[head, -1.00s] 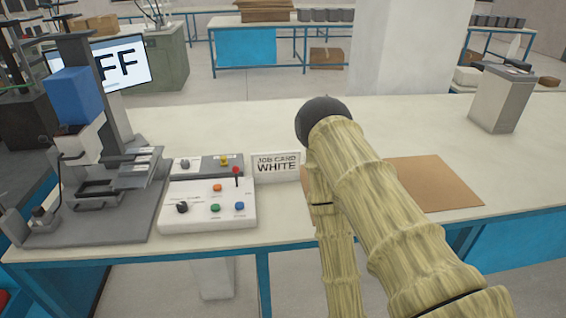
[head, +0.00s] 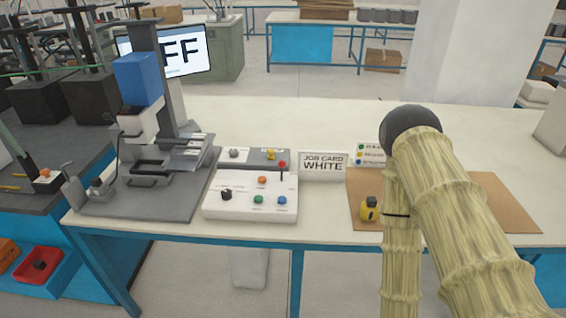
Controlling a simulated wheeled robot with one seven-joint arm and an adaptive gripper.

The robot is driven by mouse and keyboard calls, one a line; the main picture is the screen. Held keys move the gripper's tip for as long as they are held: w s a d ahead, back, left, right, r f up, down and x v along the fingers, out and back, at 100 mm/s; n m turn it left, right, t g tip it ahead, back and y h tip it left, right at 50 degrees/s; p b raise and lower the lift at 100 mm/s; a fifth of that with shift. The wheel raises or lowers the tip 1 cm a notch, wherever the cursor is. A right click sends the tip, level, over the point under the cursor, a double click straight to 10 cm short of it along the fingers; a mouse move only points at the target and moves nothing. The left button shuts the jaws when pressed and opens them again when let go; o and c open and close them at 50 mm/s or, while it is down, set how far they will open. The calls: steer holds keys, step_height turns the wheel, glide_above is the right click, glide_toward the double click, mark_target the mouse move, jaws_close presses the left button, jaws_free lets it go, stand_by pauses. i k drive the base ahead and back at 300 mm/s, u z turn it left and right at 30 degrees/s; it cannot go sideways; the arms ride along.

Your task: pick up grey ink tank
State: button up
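I cannot pick out a grey ink tank with certainty. A pale grey box-shaped container (head: 554,125) is cut off by the right edge of the head view, standing on the white bench. My gripper is not in view; only tan, bark-textured links of my arm with a dark round joint show at the right, hiding part of the bench and brown mat.
The white bench (head: 270,125) carries a printing machine (head: 150,150), a button box (head: 250,196), a white job card (head: 323,165) and a brown mat (head: 490,195). A yellow-black item (head: 369,208) lies on the mat. A dark side bench (head: 40,150) stands left.

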mark_target(98, 189)
steer(key=u, duration=4.1)
steer(key=k, duration=1.45)
steer(key=z, duration=1.85)
steer(key=i, duration=0.5)
steer(key=z, duration=0.05)
